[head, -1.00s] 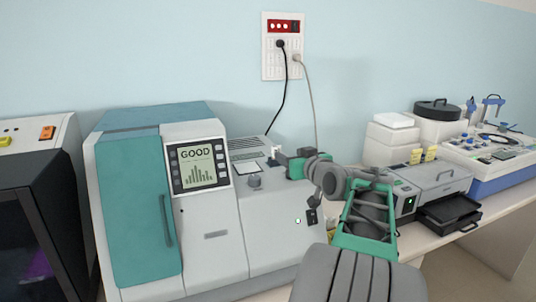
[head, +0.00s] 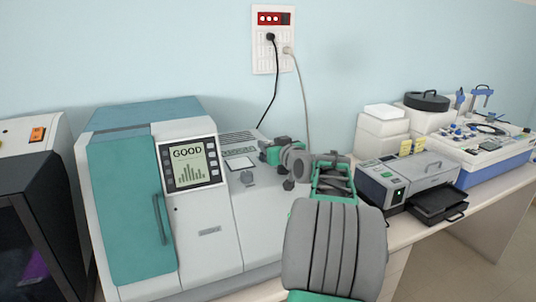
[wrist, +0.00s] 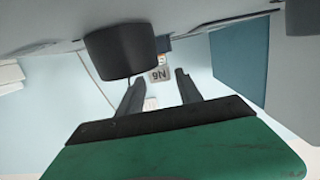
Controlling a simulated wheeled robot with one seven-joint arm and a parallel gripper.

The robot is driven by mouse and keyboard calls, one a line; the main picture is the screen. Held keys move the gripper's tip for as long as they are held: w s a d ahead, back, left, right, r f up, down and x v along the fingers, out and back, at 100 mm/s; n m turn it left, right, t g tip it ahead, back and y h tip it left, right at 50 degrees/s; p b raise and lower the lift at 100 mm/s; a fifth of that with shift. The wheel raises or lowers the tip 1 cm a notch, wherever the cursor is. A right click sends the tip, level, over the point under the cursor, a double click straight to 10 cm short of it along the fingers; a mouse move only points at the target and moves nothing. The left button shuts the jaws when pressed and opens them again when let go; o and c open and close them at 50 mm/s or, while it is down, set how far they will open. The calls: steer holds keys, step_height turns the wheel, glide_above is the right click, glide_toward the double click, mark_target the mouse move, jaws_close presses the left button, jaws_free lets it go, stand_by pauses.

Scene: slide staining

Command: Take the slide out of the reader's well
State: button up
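The reader (head: 205,235) is the white and teal machine, with a screen that reads GOOD. My gripper (head: 265,151) is over the right rear part of its top, beyond a grey knob (head: 247,177). In the wrist view my gripper (wrist: 159,76) has its two dark fingers apart. A small slide label (wrist: 160,75) with dark characters shows between the fingertips, with gaps visible on both sides. I cannot tell how deep the slide sits or see its well. In the head view my gripper and arm hide that spot.
A dark round knob (wrist: 122,52) stands close to the fingers in the wrist view. A light square pad (head: 240,163) lies on the reader's top. A grey printer-like device (head: 408,178) stands to the right. A wall outlet (head: 272,40) with hanging cables is behind.

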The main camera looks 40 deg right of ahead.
jaws_close()
stand_by(0.4)
